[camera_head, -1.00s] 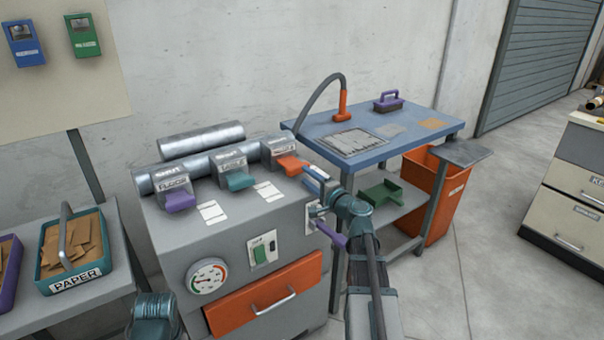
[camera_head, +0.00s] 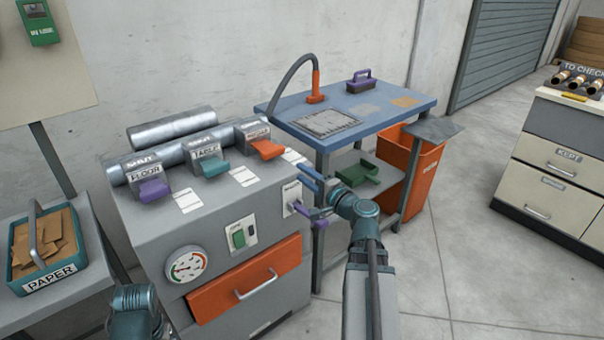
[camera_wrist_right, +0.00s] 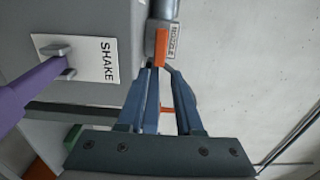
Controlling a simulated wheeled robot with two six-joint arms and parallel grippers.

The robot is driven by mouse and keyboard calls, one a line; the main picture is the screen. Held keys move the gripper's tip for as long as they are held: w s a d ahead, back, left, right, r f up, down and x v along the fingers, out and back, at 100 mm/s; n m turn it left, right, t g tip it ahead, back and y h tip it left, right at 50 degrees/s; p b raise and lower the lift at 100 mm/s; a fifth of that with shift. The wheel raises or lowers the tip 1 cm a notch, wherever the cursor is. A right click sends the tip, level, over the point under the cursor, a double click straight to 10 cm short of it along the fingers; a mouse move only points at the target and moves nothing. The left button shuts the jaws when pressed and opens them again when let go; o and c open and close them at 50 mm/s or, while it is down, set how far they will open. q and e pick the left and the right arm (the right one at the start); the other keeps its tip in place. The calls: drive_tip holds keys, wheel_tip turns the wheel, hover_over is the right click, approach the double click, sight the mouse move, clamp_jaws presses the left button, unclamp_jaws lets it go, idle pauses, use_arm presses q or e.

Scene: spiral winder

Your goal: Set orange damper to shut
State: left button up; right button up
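The orange damper (camera_head: 266,148) is a flat lever under the far-right grey block on top of the grey machine, sticking out toward the front like the purple and green ones. In the right wrist view the orange damper (camera_wrist_right: 161,47) shows beyond my fingertips, beside a NOZZLE label (camera_wrist_right: 174,40). My right gripper (camera_head: 308,180) is at the machine's right front corner, lower and to the right of the orange damper. Its blue fingers (camera_wrist_right: 160,72) are apart, with nothing seen held between them. My left gripper is out of view.
A purple damper (camera_head: 154,190) and a green damper (camera_head: 214,167) stand to the left. A blue bench (camera_head: 350,110) stands to the right.

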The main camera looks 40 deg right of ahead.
sight(276, 154)
drive_tip(key=s, duration=0.3)
drive_tip(key=shift+d, duration=0.15)
clamp_jaws()
drive_tip(key=w, duration=0.9)
drive_tip(key=w+a, duration=0.1)
drive_tip(key=w, duration=0.4)
drive_tip(key=shift+w, duration=0.1)
drive_tip(key=w, duration=0.3)
drive_tip(key=shift+a, duration=0.1)
drive_tip(key=shift+w, duration=0.1)
